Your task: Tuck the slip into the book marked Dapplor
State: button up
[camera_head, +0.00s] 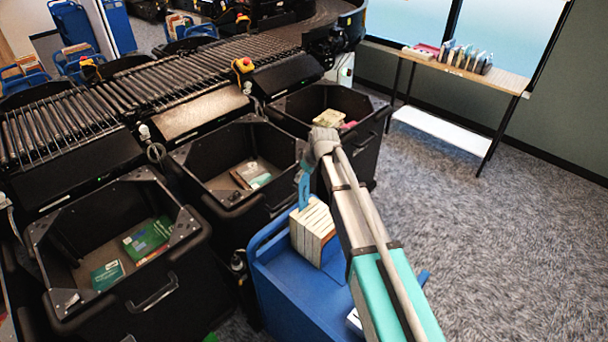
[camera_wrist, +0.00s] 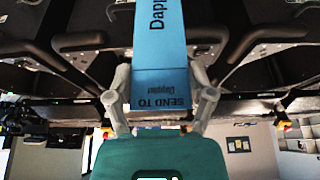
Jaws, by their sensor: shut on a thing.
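My gripper (camera_head: 311,160) is shut on a blue paper slip (camera_head: 304,190), which hangs below it above the cart. In the wrist view the slip (camera_wrist: 176,60) lies between the two fingers of my gripper (camera_wrist: 160,78). It reads "SEND TO Dapplor" upside down, with larger lettering cut off at the top edge. A row of upright cream-coloured books (camera_head: 312,232) stands on the blue cart (camera_head: 283,283), just below and right of the slip. The slip looks apart from the books, though the gap is hard to judge. No name can be read on the books, and my arm covers the row's right side.
Black bins, left (camera_head: 100,217), middle (camera_head: 190,157) and right (camera_head: 361,103), hold loose books beside the roller conveyor (camera_head: 120,100). A side table (camera_head: 510,79) with a row of items stands by the window. Carpet (camera_head: 500,240) is clear at right.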

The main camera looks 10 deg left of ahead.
aim_at(304, 197)
jog(key=shift+f+b, duration=5.35)
jog(key=shift+f, duration=0.05)
jog(key=o, duration=0.7)
jog(key=shift+r, duration=0.1)
notch_tip(304, 197, up, 12)
jog(key=p, duration=1.2)
jog(key=shift+r+p, duration=0.2)
jog(key=shift+p, duration=0.1)
